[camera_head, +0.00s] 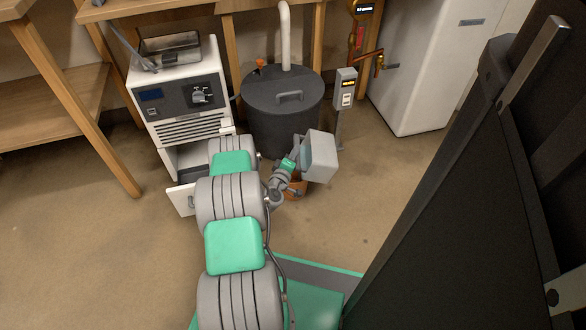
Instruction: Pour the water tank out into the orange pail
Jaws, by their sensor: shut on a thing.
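The water tank (321,156) is a light grey box with a bluish panel or opening on its left side. It is tilted and held off the floor. My gripper (297,153) is shut on it at its left side; the fingertips are small and hard to make out. The orange pail (296,188) stands on the floor just below and left of the tank. My gripper and wrist hide much of the pail, and its inside does not show. I cannot tell whether any water is flowing.
A white machine (180,85) with an open door (182,200) stands left of my arm. A dark lidded drum (283,105) is close behind the tank. A grey post with a box (345,88) stands right of it, near a white cabinet (425,65).

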